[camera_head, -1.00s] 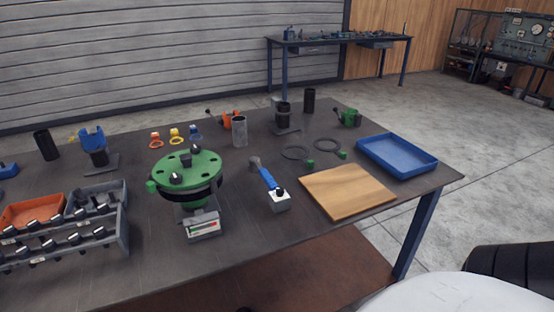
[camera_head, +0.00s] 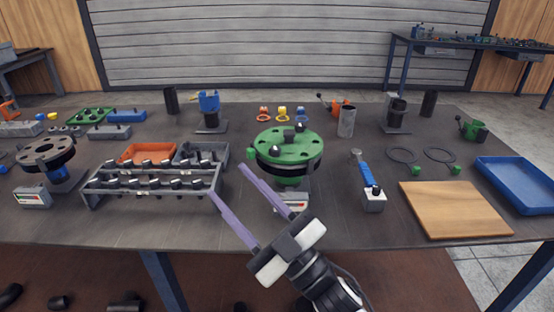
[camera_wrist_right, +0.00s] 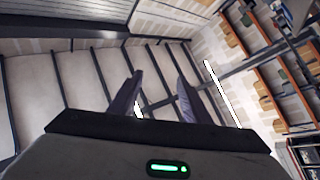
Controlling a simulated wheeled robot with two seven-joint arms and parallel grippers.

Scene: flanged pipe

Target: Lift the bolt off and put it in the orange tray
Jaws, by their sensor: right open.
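The green flange (camera_head: 310,147) sits on a stand in the middle of the table. A dark bolt head (camera_head: 275,151) shows on its front left, another dark bolt (camera_head: 299,127) at its back, and a dark block (camera_head: 289,137) near its centre. The orange tray (camera_head: 150,149) lies left of the flange, behind a grey bolt rack. My right gripper (camera_head: 226,180) is open and empty, its purple fingers between the rack and the flange, apart from both in the picture. In the right wrist view its fingers (camera_wrist_right: 156,95) stand apart with nothing between them. My left gripper is not in view.
The grey rack (camera_head: 155,185) with several bolts is close to my right gripper. A blue-handled tool (camera_head: 366,177), a wooden board (camera_head: 453,209) and a blue tray (camera_head: 518,182) are on the right. A second dark flange (camera_head: 45,152) stands at far left.

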